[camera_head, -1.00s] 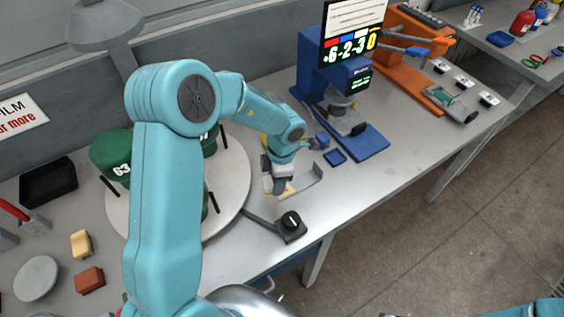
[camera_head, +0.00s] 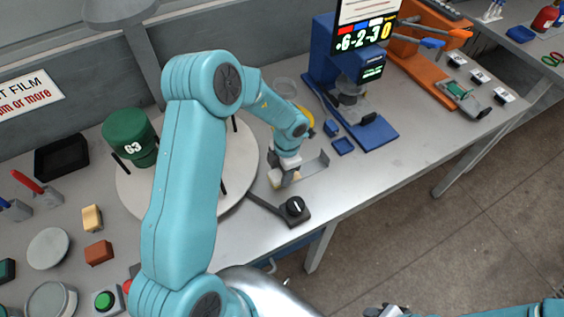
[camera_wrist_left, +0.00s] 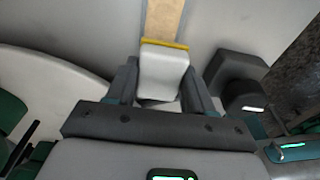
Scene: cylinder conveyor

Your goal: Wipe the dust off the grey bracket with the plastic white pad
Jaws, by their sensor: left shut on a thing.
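My left gripper (camera_head: 284,178) is shut on the plastic white pad, low over the bench. In the left wrist view, the white pad (camera_wrist_left: 163,72) sits between both fingers, with a yellow strip along its far edge. The grey bracket (camera_head: 313,167) lies just right of the gripper in the head view, with an upturned end; the gripper hides its near end. A tan, dusty-looking band (camera_wrist_left: 165,20) runs ahead from the pad in the wrist view. I cannot tell whether the pad touches it. My right gripper (camera_head: 385,311) is cut off at the bottom edge.
A round white turntable (camera_head: 240,165) with a green cap marked 63 (camera_head: 130,135) stands left of the gripper. A black knob unit (camera_head: 295,208) sits close in front. A blue press stand (camera_head: 372,132) is behind right.

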